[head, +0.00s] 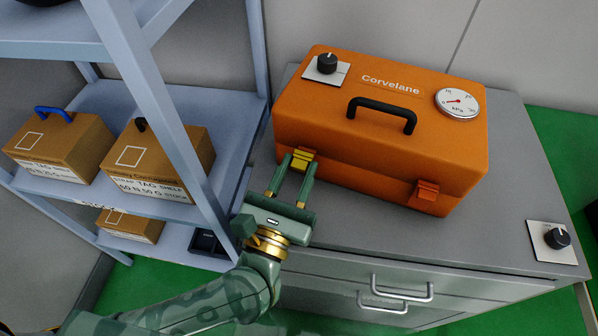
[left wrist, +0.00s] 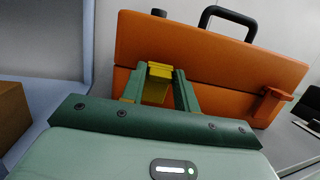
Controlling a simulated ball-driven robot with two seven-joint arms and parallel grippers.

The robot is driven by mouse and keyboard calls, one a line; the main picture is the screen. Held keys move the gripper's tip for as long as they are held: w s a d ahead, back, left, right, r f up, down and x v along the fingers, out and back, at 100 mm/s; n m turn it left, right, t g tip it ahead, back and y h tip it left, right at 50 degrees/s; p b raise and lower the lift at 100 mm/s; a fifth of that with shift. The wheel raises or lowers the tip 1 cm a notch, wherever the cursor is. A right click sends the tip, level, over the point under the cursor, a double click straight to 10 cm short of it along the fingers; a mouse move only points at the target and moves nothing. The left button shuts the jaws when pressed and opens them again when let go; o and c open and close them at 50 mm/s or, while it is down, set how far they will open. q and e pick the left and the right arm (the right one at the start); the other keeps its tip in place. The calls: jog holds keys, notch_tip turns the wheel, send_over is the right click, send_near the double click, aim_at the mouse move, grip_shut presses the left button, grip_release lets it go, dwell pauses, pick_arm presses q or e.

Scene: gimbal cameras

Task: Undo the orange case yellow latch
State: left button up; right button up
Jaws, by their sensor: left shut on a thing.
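The orange case (head: 350,133) stands shut on a grey cabinet top, with a black handle on its lid. Its yellow latch (head: 302,157) is on the left of the front face; an orange latch (head: 427,191) is on the right. My left gripper (head: 294,163) reaches the yellow latch from the front, with one finger on each side. In the left wrist view, the yellow latch (left wrist: 158,75) sits between the green fingers (left wrist: 157,85), which are shut on it. Their tips are partly hidden. The case (left wrist: 215,60) also shows there. My right gripper is not in view.
A blue-grey shelf (head: 150,85) with several cardboard boxes (head: 160,158) stands left of the cabinet, near my left arm. The grey cabinet (head: 515,225) has drawer handles in front and a black knob (head: 557,238) at its right corner.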

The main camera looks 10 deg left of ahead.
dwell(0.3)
pick_arm(q)
jog(key=o, duration=0.9)
jog(key=shift+c, duration=0.2)
jog(key=shift+s, duration=0.1)
jog(key=v, duration=1.6)
jog(key=shift+s, duration=0.1)
